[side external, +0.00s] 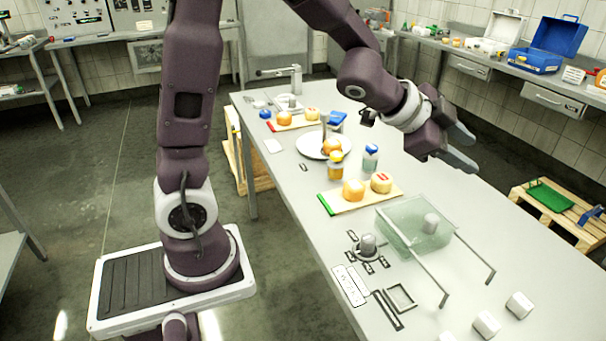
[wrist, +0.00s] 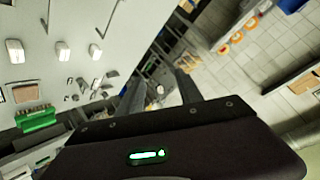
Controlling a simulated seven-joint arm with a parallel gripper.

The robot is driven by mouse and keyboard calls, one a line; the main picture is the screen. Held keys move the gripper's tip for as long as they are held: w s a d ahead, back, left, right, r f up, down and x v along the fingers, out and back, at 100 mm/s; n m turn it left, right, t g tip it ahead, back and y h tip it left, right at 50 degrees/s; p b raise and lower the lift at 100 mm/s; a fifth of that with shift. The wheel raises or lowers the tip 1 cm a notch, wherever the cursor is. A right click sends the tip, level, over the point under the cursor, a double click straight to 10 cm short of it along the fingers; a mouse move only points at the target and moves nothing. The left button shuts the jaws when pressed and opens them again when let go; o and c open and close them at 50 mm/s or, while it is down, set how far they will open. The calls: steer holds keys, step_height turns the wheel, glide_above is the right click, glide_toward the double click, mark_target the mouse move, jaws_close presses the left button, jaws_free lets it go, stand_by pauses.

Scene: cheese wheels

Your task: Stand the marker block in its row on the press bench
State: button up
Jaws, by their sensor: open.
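My gripper (side external: 466,147) is open and empty, held high above the right side of the press bench (side external: 440,190). Its two fingers also show in the wrist view (wrist: 158,90), with nothing between them. Small white blocks stand apart at the bench's near end, one white block (side external: 519,305) and another white block (side external: 487,324); a third is cut by the lower edge. White blocks also show in the wrist view (wrist: 15,51). I cannot tell which is the marker block. Dark outlines and a marked strip (side external: 350,286) lie near the bench's left edge.
A translucent green box (side external: 405,238) with a grey knob and two rails stands mid-bench. A grey weight (side external: 368,246) is left of it.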

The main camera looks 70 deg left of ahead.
steer(key=s+a+r+n+g+y, duration=0.1)
steer(key=s+a+r+n+y, duration=0.15)
steer(key=s, duration=0.45)
steer(key=s+a+r+n+g+y, duration=0.15)
steer(key=s+a+n, duration=0.25)
steer(key=s, duration=0.4)
steer(key=s+d+f+n+g, duration=0.1)
steer(key=s+d, duration=0.1)
steer(key=s, duration=0.5)
steer(key=s+d+f+n+g+h, duration=0.1)
steer(key=s+d+n+g, duration=0.1)
steer(key=s, duration=0.6)
steer(key=shift+s+f, duration=0.25)
steer(key=shift+f, duration=0.1)
steer(key=shift+d, duration=0.1)
